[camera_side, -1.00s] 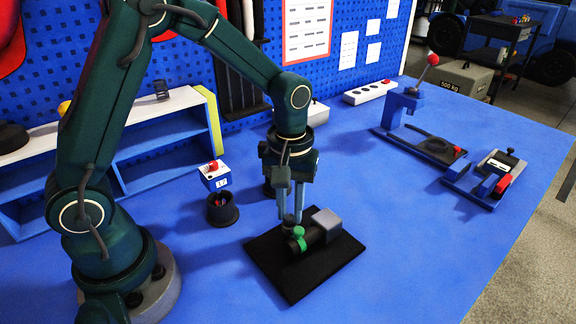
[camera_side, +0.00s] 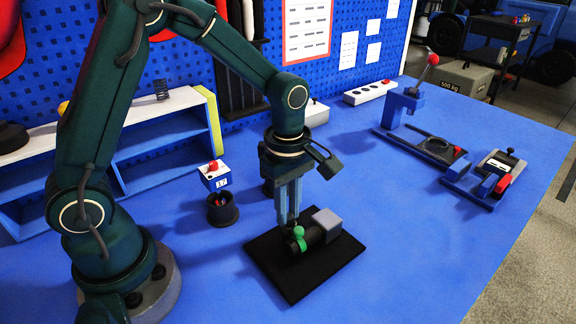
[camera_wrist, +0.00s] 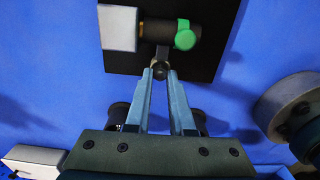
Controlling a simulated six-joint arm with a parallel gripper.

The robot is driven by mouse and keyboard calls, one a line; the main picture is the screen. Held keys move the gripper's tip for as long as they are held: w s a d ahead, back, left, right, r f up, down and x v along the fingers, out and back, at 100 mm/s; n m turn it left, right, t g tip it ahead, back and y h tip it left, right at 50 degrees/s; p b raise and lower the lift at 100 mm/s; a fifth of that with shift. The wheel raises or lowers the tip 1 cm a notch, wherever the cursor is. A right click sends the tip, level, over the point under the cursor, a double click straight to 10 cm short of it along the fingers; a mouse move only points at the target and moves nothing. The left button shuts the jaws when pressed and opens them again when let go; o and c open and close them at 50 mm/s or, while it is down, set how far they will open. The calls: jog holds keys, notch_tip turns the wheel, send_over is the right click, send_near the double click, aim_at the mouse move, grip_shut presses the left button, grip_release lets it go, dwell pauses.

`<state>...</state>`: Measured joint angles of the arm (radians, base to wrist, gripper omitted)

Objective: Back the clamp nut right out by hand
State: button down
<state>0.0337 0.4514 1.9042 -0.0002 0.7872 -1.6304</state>
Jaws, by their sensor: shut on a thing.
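A dark cylindrical fixture with a grey block (camera_side: 326,218) at one end and a green band (camera_side: 299,240) at the other lies on a black plate (camera_side: 290,285). In the wrist view the grey block (camera_wrist: 117,28) is left and the green part (camera_wrist: 184,36) right. The clamp nut (camera_wrist: 160,69) looks like a small dark knob on the fixture's near side. My gripper (camera_side: 289,222) points straight down beside the green end, and its fingertips (camera_wrist: 160,73) are shut on this knob. The fingers hide most of it in the side view, and its thread is not visible.
Blue shelves (camera_side: 160,150) stand behind. Blue fixtures (camera_side: 420,140) stand at the right. The blue table between is clear.

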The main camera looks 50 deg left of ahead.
jog(key=shift+n, duration=2)
jog(key=c, duration=0.8)
grip_release()
jog(key=shift+r, duration=2.6)
